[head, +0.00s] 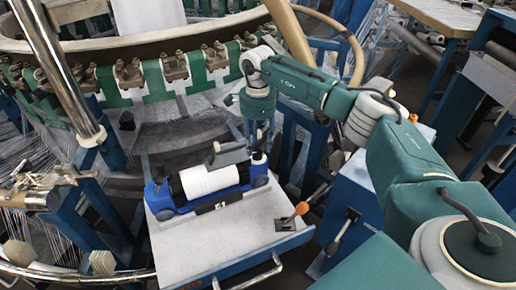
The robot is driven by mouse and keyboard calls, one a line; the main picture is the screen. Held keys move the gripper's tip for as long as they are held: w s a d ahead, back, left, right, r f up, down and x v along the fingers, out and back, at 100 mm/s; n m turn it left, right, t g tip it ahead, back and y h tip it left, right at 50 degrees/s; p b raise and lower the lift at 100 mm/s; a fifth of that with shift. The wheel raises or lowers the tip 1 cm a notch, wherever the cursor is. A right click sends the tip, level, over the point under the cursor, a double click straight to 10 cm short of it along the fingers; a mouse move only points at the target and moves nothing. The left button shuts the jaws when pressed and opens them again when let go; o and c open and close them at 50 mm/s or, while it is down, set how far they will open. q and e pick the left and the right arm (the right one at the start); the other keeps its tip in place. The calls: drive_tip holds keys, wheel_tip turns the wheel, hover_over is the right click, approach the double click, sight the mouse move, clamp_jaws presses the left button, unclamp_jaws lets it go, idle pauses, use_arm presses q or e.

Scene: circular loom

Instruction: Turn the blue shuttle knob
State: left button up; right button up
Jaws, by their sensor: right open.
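The blue shuttle (160,200) lies on a pale tray, with a white thread roll (210,180) across its middle. A grey block-like part (228,154) sits above its far right side. My right arm reaches in from the right, with its wrist over the shuttle's right end. The right gripper (259,142) points down and is open, close to that end; I cannot tell whether it touches. The knob is small, and I cannot make it out clearly beside the fingers. My left gripper is not in view.
The pale tray (240,245) has a metal handle (250,277) at its front and an orange-tipped lever (302,208) on its right. The loom ring (150,42) curves behind. A steel post (60,75) stands at left; a blue cabinet (355,190) stands right.

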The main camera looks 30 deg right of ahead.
sight(258, 152)
drive_tip(key=shift+r, duration=2.65)
